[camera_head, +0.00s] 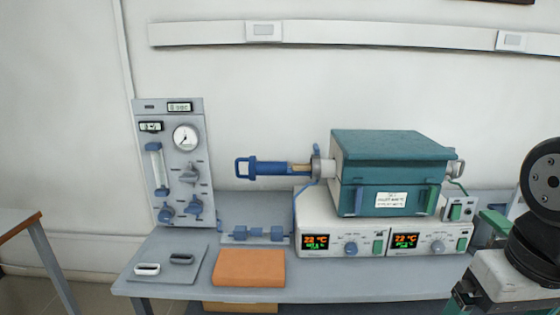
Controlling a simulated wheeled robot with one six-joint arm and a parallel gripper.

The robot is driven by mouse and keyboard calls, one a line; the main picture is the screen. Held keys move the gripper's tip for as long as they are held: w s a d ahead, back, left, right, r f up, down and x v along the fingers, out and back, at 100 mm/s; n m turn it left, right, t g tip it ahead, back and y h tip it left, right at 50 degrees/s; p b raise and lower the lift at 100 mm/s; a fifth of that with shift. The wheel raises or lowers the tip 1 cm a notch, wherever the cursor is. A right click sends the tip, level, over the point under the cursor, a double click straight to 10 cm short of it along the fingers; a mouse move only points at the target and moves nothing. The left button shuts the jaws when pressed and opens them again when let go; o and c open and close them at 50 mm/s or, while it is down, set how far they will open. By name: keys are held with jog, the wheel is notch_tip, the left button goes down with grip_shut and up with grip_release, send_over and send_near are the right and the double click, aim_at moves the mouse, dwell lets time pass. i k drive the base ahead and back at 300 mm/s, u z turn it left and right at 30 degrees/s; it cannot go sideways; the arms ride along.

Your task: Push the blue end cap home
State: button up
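The blue end cap (270,168) is at the left end of the teal tube furnace (392,160), with a blue loop handle on its left side. It lies roughly level. A short tan section (300,167) shows between the cap and the grey end flange (322,166) of the furnace tube, so the cap's blue body stands apart from the flange. The inside of the tube is hidden. Black and white links of my arm show at the right edge, well away from the cap. My gripper is not in view.
The furnace sits on a white control base with two lit displays (316,241). A grey gas panel (175,160) stands to the left. An orange block (249,267), a grey tray (167,268) and blue fittings (255,233) lie on the bench. Open space lies around the cap's handle.

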aim_at(257, 168)
jog(key=u, duration=0.8)
jog(key=i, duration=1.15)
jog(key=z, duration=0.2)
